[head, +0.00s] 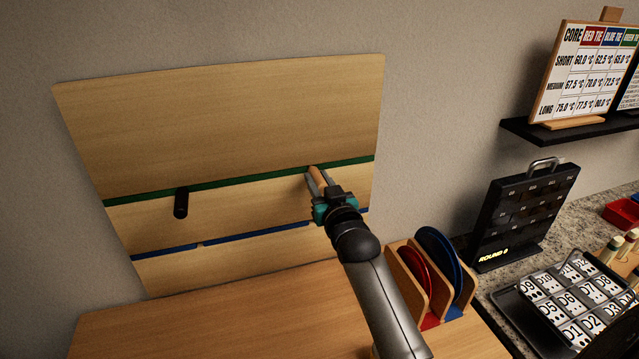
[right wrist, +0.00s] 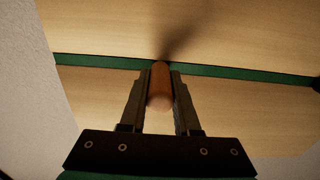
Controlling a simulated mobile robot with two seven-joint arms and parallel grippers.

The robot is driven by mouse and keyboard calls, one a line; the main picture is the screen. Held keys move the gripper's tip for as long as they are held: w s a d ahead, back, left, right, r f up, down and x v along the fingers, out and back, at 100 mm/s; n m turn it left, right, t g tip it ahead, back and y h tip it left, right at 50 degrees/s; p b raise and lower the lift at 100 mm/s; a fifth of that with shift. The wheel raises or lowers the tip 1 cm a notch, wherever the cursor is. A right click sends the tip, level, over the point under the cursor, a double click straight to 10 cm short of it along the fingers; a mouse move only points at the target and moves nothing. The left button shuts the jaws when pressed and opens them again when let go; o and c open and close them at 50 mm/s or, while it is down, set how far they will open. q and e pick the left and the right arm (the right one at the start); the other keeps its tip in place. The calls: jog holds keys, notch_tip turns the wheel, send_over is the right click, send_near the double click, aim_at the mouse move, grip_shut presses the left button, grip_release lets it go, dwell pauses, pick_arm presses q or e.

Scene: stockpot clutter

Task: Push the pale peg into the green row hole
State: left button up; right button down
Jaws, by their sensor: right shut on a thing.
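The pale peg (head: 317,178) is a light wooden cylinder pointing at the wooden wall board (head: 230,115). My right gripper (head: 316,183) is shut on the peg, with its tip at the green row (head: 240,182). In the right wrist view the peg (right wrist: 160,88) sits between the two dark fingers (right wrist: 160,95), its far end at the green stripe (right wrist: 100,61). The peg and its shadow cover that spot, so I cannot tell whether the tip is in a hole. My left gripper is not in view.
A black peg (head: 181,202) sticks out of the green row at left. A blue row (head: 250,236) runs below. A wooden rack (head: 428,300) with red and blue discs stands right of my arm. A black panel (head: 525,215) and a card tray (head: 570,305) are farther right.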

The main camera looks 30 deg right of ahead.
jog(key=shift+w, duration=0.25)
jog(key=c, duration=0.6)
grip_release()
jog(key=shift+o, duration=0.2)
jog(key=shift+s, duration=0.15)
jog(key=b+v, duration=0.2)
jog(key=v, duration=1.3)
jog(key=shift+s+d+f, duration=0.1)
jog(key=shift+s+f, duration=0.05)
